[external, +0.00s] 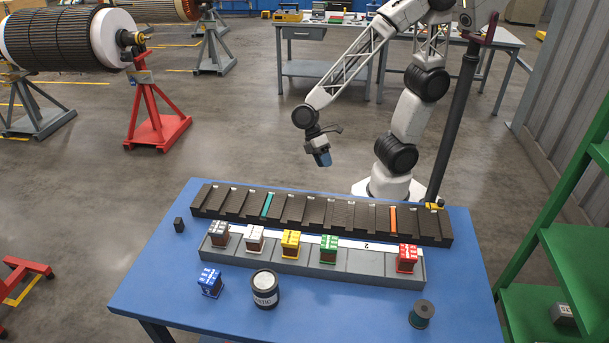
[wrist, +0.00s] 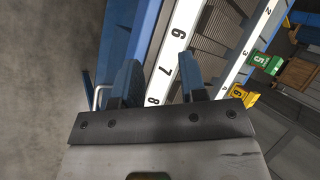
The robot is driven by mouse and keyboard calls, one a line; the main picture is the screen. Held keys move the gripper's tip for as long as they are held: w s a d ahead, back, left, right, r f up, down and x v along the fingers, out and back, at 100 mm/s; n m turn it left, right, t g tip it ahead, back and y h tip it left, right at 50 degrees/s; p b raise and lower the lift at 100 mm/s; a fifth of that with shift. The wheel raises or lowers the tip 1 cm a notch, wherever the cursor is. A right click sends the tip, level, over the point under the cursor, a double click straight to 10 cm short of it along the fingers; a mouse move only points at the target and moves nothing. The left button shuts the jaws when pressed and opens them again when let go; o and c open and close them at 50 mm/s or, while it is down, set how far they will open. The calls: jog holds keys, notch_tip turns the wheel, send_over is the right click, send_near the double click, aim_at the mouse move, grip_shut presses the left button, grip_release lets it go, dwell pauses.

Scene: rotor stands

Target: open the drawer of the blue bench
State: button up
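The blue bench (external: 150,285) fills the front of the external view. Its drawer front does not show there. In the wrist view the bench's blue edge (wrist: 146,40) runs upright beside a white numbered strip (wrist: 172,55). A pale bar handle (wrist: 99,95) on a blue panel (wrist: 87,88) shows left of my gripper, partly hidden by the left finger; it looks like the drawer handle. My gripper (wrist: 160,76) has its two blue fingers apart with nothing between them. In the external view my gripper (external: 321,157) hangs beyond the bench's far edge, pointing down.
A dark slotted bar (external: 330,215) and a grey tray (external: 340,268) with several coloured blocks lie on the bench. A dark can (external: 265,290), a blue block (external: 210,282) and a spool (external: 422,314) stand nearer. A green shelf (external: 550,250) stands right.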

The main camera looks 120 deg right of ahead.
jog(key=w+d+f+m+t+y, duration=0.2)
jog(key=w+d+f+t, duration=0.3)
jog(key=d+f, duration=0.5)
jog(key=w+d+f+m+t+y, duration=0.2)
jog(key=w+d+f+m+t, duration=0.2)
jog(key=d+f, duration=0.5)
notch_tip(320, 180, down, 2)
jog(key=m+t, duration=0.1)
jog(key=t, duration=0.1)
jog(key=shift+w+d+f+m+t, duration=0.2)
jog(key=shift+w+d+m+t, duration=0.1)
jog(key=shift+w+d+t, duration=0.1)
jog(key=shift+w+a, duration=0.1)
jog(key=shift+x, duration=3.75)
grip_shut()
